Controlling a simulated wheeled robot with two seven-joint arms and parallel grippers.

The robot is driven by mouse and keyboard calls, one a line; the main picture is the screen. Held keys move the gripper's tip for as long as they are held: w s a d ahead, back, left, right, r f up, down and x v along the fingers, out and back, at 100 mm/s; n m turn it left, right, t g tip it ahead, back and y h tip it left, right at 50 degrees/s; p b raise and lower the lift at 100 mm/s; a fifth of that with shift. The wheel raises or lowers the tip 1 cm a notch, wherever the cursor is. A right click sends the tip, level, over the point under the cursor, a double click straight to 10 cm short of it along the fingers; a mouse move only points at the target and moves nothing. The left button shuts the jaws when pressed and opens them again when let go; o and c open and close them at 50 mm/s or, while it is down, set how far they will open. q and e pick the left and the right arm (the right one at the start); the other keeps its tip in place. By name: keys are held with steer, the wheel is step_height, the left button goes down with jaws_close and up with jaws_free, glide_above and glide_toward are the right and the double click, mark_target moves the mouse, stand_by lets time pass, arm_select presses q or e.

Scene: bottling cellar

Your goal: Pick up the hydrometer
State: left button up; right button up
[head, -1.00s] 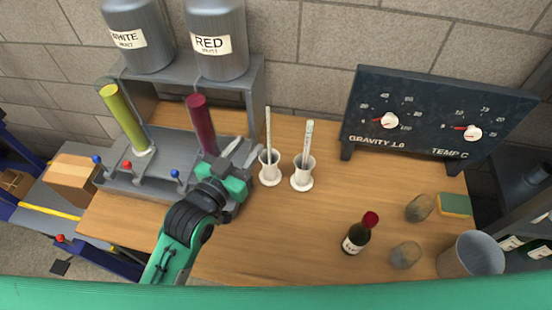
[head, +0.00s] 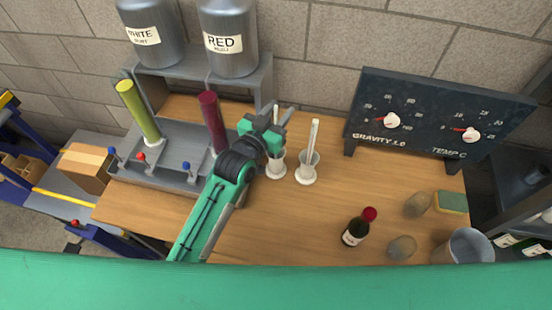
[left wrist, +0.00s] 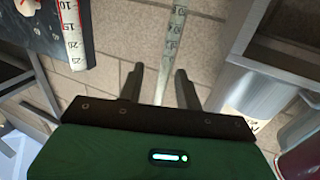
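Two pale, graduated sticks stand in white cups on the wooden bench. The left stick (head: 276,109), which I take to be the hydrometer, rises from the left cup (head: 277,170) and is partly hidden by my left gripper (head: 279,120). In the left wrist view its scale (left wrist: 174,35) runs between the two open fingers (left wrist: 161,78), with space visible beside it. The right stick (head: 314,138) leans in the right cup (head: 307,173); it also shows in the left wrist view (left wrist: 70,30), with marks such as 15 and 20. My right gripper is not in view.
A maroon cylinder (head: 212,122) and a yellow one (head: 138,110) stand left on a grey rack. A dark dial panel (head: 435,112) stands at the back right.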

arm_select(q)
steer(key=shift+w+d, duration=0.15)
steer(key=shift+w, duration=0.1)
steer(key=shift+c, duration=0.4)
jaws_close()
steer(key=shift+r, duration=0.15)
step_height(320, 180, up, 20)
steer(key=b, duration=0.3)
stand_by(0.3)
